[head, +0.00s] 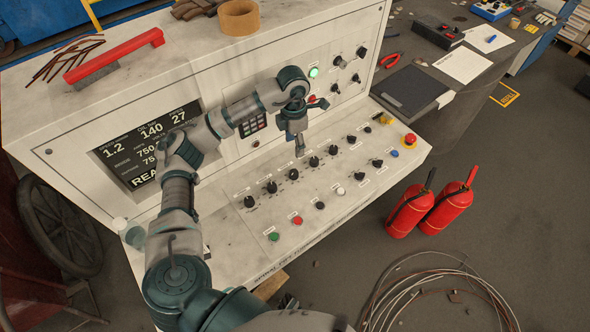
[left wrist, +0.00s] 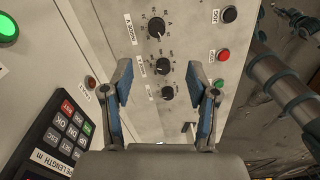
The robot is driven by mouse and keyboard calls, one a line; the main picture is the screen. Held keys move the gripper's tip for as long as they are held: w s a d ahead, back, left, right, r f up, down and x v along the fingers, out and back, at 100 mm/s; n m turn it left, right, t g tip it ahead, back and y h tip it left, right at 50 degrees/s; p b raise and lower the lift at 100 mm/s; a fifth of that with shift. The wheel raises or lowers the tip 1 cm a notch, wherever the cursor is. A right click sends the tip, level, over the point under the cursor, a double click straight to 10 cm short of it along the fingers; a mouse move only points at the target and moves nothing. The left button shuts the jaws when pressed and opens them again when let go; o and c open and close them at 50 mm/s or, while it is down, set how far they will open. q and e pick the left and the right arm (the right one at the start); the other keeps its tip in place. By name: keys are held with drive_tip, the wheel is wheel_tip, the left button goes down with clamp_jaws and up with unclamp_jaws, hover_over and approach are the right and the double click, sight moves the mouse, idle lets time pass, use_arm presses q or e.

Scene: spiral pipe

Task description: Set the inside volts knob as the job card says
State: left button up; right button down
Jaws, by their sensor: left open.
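The sloped desk of the console (head: 225,215) carries a row of black knobs, among them one knob (head: 293,174) below my left gripper (head: 299,148). The small labels are too blurred in the head view to tell which is the inside volts knob. My left gripper is open and empty, pointing down over the row, apart from the knobs. In the left wrist view, its spread fingers (left wrist: 164,80) frame a knob (left wrist: 163,67) and a lower knob (left wrist: 167,93). A third knob (left wrist: 156,27) sits above them. My right gripper is out of view.
A lit screen (head: 150,145) and keypad (head: 253,125) are on the upright panel. Coloured buttons, including a red one (head: 298,220), line the desk's front. A red emergency button (head: 410,140) is at its right end. White paper (head: 463,65) lies on the side bench. Fire extinguishers (head: 410,212) stand right.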

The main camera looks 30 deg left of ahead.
sight(293, 172)
use_arm(q)
drive_tip(key=f, duration=0.9)
drive_tip(key=a+f, duration=0.1)
drive_tip(key=f, duration=0.3)
drive_tip(key=shift+s+a+f, duration=0.1)
drive_tip(key=shift+s+f, duration=0.05)
drive_tip(key=shift+f, duration=0.1)
drive_tip(key=shift+d+f, duration=0.45)
drive_tip(key=shift+f, duration=0.05)
drive_tip(key=shift+d, duration=0.35)
drive_tip(key=shift+a+f, duration=0.1)
drive_tip(key=shift+a, duration=0.45)
clamp_jaws()
drive_tip(key=shift+d, duration=0.2)
